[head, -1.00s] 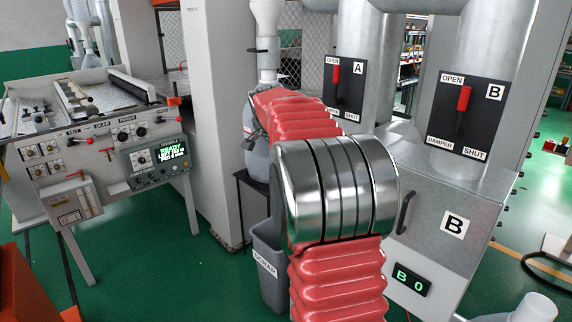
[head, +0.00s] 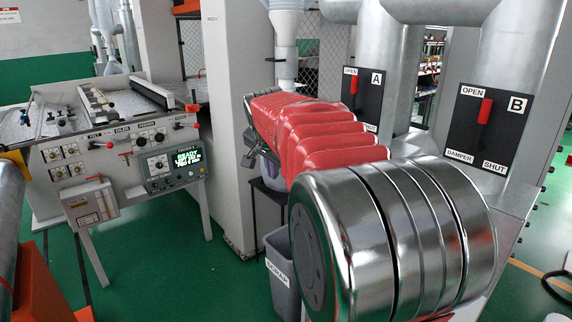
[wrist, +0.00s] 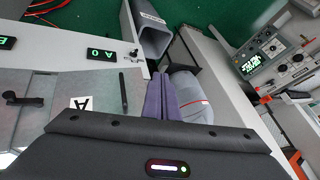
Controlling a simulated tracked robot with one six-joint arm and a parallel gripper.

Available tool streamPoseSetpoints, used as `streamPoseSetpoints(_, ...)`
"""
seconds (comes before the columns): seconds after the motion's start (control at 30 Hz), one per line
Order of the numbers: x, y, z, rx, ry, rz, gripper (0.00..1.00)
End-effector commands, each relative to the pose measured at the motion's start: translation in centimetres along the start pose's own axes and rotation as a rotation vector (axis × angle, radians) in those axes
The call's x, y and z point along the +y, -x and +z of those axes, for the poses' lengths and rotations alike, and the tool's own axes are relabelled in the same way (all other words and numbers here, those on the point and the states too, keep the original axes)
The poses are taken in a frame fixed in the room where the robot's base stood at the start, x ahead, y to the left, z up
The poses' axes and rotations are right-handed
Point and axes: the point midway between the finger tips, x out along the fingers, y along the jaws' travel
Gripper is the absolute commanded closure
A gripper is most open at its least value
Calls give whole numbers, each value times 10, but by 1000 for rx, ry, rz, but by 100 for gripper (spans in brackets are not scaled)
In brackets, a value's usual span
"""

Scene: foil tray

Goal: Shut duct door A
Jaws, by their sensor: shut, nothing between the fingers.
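In the head view the damper panel A (head: 366,104) hangs on the duct at upper middle, its red lever (head: 354,80) up beside OPEN. In the wrist view a grey cabinet face (wrist: 55,82) bears an upside-down A label (wrist: 80,103), a black bar handle (wrist: 123,94) and a green A 0 display (wrist: 101,54). I cannot tell whether a door there stands open. My gripper (wrist: 160,78) shows two purple fingers together, empty, to the right of that handle and apart from it. In the head view my red-sleeved arm hides the cabinet's A side.
Damper panel B (head: 489,126) has its red lever up near OPEN. A grey bin (head: 283,268) stands below my arm; it also shows in the wrist view (wrist: 157,35). A control machine (head: 120,165) stands at left. Green floor is open between machine and bin.

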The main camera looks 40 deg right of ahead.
Motion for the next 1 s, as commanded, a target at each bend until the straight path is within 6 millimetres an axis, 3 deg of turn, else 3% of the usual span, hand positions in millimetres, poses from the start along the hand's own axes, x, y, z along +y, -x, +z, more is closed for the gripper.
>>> streamPoseSetpoints(0.2,14,46,65,-52,209,-41,100)
streamPoseSetpoints(0.5,51,92,150,-115,499,-105,100)
streamPoseSetpoints(0.8,104,123,232,-168,788,-183,100)
streamPoseSetpoints(1.0,146,133,284,-196,979,-241,100)
